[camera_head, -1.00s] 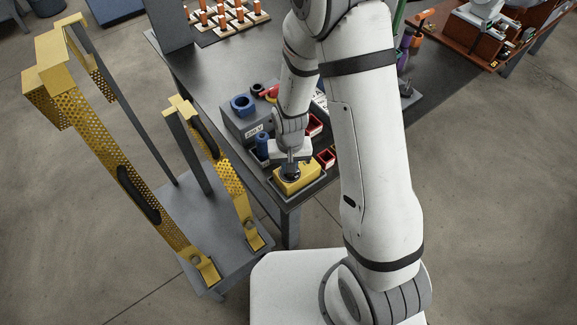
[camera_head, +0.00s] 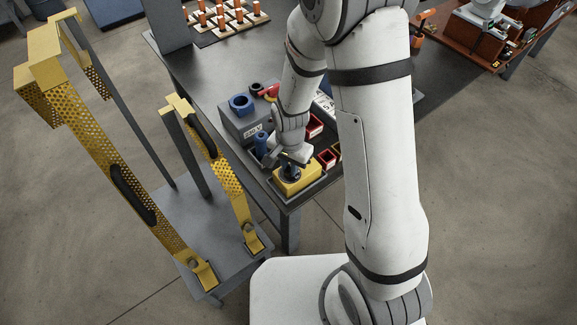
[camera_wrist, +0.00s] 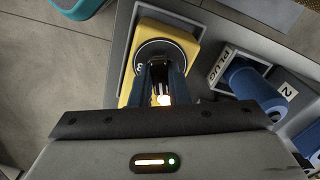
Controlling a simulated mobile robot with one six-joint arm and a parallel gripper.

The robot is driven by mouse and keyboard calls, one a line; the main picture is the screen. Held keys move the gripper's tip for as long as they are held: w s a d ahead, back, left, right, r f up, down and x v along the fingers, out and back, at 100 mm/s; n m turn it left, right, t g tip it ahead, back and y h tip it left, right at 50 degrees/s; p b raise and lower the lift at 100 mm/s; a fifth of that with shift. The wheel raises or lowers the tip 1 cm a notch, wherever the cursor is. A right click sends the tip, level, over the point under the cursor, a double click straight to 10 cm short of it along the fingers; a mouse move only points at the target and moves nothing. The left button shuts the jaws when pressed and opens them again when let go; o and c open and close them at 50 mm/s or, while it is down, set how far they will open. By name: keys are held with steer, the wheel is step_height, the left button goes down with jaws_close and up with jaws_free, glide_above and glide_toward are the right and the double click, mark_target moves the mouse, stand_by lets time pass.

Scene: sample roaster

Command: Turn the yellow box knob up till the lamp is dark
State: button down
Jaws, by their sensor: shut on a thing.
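The yellow box (camera_head: 297,181) sits in a grey tray at the near corner of the dark table. It also shows in the wrist view (camera_wrist: 187,38). Its round dark knob (camera_wrist: 154,50) is on the top face and is partly covered by my fingers. My gripper (camera_wrist: 160,78) is directly over the box, with its fingers shut on the knob; it also shows in the head view (camera_head: 291,171). A warm bright glow (camera_wrist: 163,100) shows between the fingers; I cannot tell whether it is the lamp or a reflection.
Blue cylindrical plugs (camera_wrist: 247,84) and a tray labelled "PLUG" (camera_wrist: 225,66) lie right of the box in the wrist view. A grey box with a blue ring (camera_head: 242,103) and red bins (camera_head: 314,126) stand behind it. A yellow-framed cart (camera_head: 213,232) stands close at left.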

stand_by(0.4)
steer(key=c, duration=1.4)
jaws_free()
step_height(320, 180, up, 8)
steer(key=shift+f, duration=0.1)
steer(key=s+d+r+n+t, duration=0.1)
steer(key=s+d+r+n, duration=0.1)
steer(key=s+d+r, duration=0.2)
steer(key=s+d+r+n+p, duration=0.1)
steer(key=s+d+r, duration=0.3)
steer(key=r, duration=0.5)
steer(key=s+d+r+n+t+p, duration=0.1)
steer(key=s+d+r+n, duration=0.2)
steer(key=r, duration=0.3)
steer(key=shift+s+d+r+n+t, duration=0.15)
steer(key=shift+s+d+n+t, duration=0.15)
steer(key=shift+s+d, duration=0.25)
